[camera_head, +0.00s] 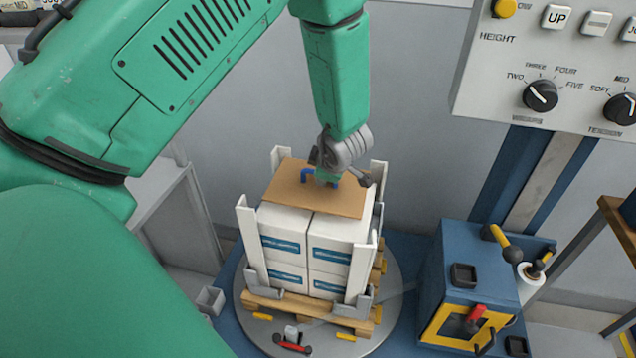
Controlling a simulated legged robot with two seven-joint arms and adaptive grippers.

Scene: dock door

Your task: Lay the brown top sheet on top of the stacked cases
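The stacked white cases (332,241) with blue labels stand on a wooden pallet (272,304), between upright corner posts. The brown top sheet (286,189) is flat over their tops, with a strip of white case top showing along its front edge. I cannot tell whether it rests fully on the cases or is slightly above them. A blue handle (307,174) stands up from the sheet. My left gripper (335,176) is at this handle, pointing down; its fingertips are partly hidden, so its grip is unclear. My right gripper is not in view.
White corner posts (249,240) rise close around the cases. The pallet is on a round grey turntable (379,333) with a red lever (292,346). A blue machine (463,268) stands to the right, below a control panel (572,76). A grey wall is behind.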

